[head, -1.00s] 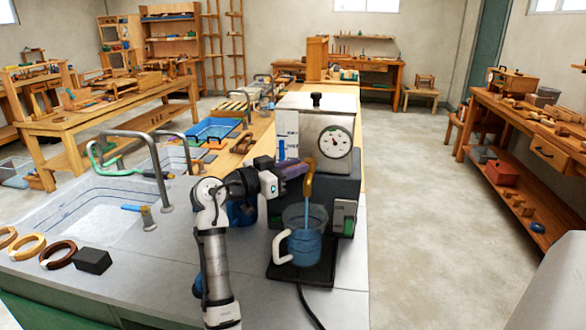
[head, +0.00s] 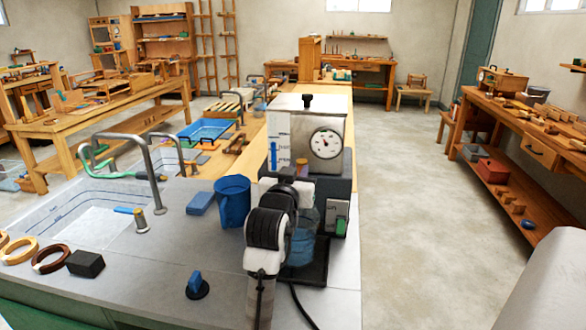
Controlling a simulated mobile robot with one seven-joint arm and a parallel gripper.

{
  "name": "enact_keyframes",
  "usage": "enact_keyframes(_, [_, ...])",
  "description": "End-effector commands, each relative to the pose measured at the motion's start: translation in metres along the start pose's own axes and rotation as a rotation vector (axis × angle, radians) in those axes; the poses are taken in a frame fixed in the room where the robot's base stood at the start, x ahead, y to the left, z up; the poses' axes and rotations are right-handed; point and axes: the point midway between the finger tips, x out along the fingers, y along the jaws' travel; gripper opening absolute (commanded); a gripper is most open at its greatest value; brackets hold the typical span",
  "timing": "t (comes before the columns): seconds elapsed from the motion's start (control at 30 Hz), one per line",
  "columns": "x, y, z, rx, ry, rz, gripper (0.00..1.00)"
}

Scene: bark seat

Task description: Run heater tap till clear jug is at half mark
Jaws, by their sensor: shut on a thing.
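The grey heater (head: 290,115) with a round dial stands at the counter's end, with a blue level strip on its left side. A small orange-brown part of its tap (head: 302,163) shows just above my wrist. The clear jug (head: 304,240) stands below on the dark base, with bluish water inside. My arm covers its left side and handle, and I cannot read its level against a mark. I cannot tell if water is running. My wrist is in front of the tap and jug. My gripper's fingers are hidden behind it, so their hold does not show.
A blue pitcher (head: 232,202) and a blue block (head: 200,204) stand left of my arm. A black-and-blue knob (head: 197,284) is on the counter in front. A sink (head: 95,205) with a grey faucet lies left. A black cable runs along the counter's right side.

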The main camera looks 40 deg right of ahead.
Motion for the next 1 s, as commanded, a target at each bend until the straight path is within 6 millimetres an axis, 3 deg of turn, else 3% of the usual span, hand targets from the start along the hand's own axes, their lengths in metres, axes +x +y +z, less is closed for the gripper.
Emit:
enact_keyframes(0.77, [0.0004,0.0045,0.0003,0.002,-0.002,-0.102,0.0])
enact_keyframes(0.8, [0.0005,0.0045,0.0003,0.002,-0.002,-0.102,0.24])
enact_keyframes(0.93, [0.0005,0.0046,0.0003,0.002,-0.002,-0.101,0.41])
enact_keyframes(1.0, [0.0005,0.0047,0.0004,0.002,-0.002,-0.101,0.42])
